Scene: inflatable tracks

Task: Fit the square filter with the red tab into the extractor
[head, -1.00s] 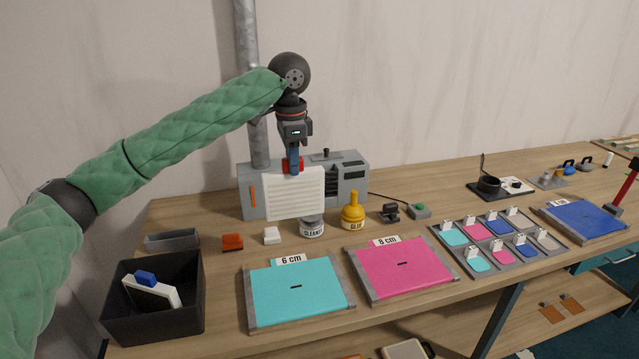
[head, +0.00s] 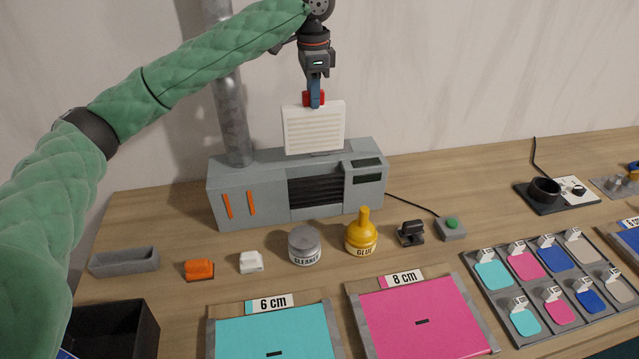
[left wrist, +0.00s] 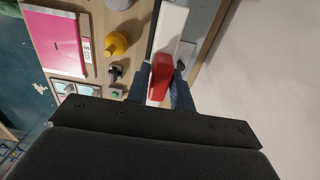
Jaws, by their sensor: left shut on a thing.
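The square filter (head: 314,130) is white and ribbed with a red tab (head: 307,98) on top. My left gripper (head: 315,100) is shut on the red tab and holds the filter upright above the grey extractor (head: 225,200). The filter's lower edge is at the level of the extractor's top; I cannot tell whether it touches. In the left wrist view the red tab (left wrist: 161,75) sits between the blue fingers, with the white filter (left wrist: 168,30) beyond. The extractor has a dark grille in front and orange strips at left. My right gripper is not in view.
A cleaner jar (head: 305,246), a yellow glue bottle (head: 361,236), a black clamp-like item (head: 410,233) and a green-button box (head: 451,229) stand in front. A grey pipe (head: 232,120) rises behind the extractor's left end. A black bin (head: 125,335) is at lower left.

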